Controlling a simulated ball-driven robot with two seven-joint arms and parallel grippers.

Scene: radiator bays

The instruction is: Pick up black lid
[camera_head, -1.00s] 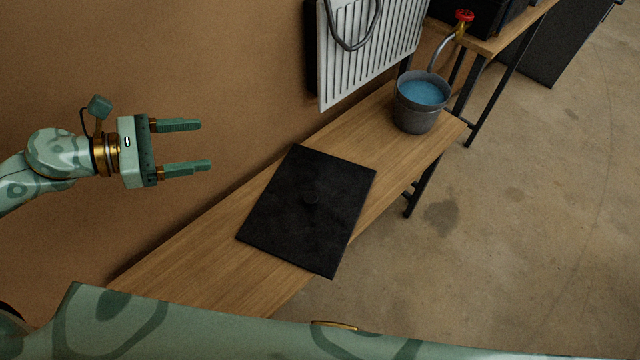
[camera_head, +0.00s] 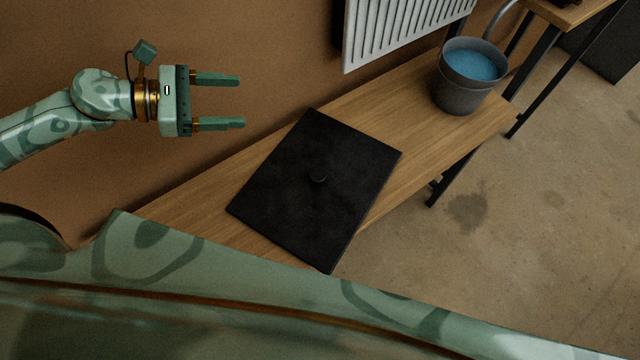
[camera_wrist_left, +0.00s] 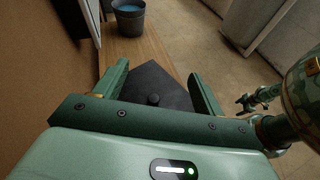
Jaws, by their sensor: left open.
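The black lid (camera_head: 290,195) is a flat dark square plate with a small round knob (camera_head: 318,177) in its middle. It lies flat on the wooden bench. My left gripper (camera_head: 240,101) is open and empty, to the left of the lid and apart from it in the head view. In the left wrist view the lid (camera_wrist_left: 172,90) and its knob show between the spread fingers of the left gripper (camera_wrist_left: 158,72), beyond them. What looks like my right gripper (camera_wrist_left: 262,97) is small at the right of the left wrist view; its jaws are unclear.
A grey bucket of blue water (camera_head: 463,95) stands on the bench's far end, beyond the lid. A white radiator (camera_head: 395,30) hangs on the brown wall behind the bench (camera_head: 400,105). Bare bench shows between lid and bucket. Concrete floor is open at the right.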

